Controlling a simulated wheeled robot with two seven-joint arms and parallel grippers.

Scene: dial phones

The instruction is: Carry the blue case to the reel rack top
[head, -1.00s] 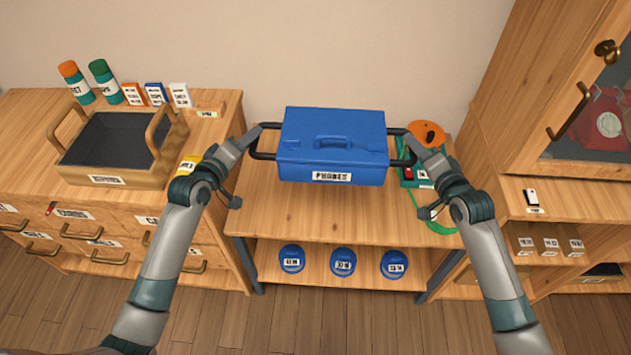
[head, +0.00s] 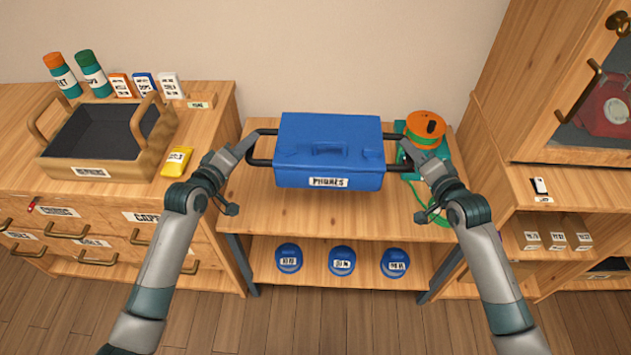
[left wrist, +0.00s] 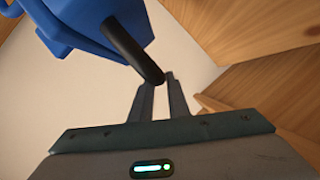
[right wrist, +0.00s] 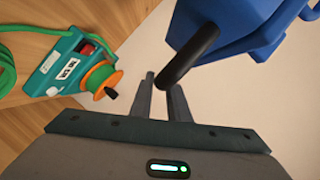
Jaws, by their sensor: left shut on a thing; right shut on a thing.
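The blue case (head: 330,140), labelled PHONES, is held level between my two grippers by its dark side handles. My left gripper (head: 243,147) is shut on the left handle, which also shows between its fingers in the left wrist view (left wrist: 135,50). My right gripper (head: 418,156) is shut on the right handle, also seen in the right wrist view (right wrist: 190,55). The case is over the wooden reel rack's top (head: 300,217). Whether its underside touches the top cannot be told from the head view; the wrist views show it among the fingers, only partly.
A teal device with an orange reel (head: 425,126) and green cord stands at the rack top's right, close to the case. Several blue round reels (head: 342,261) sit on the lower shelf. A wooden tray (head: 125,172) and a yellow packet (head: 177,161) are on the left cabinet.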

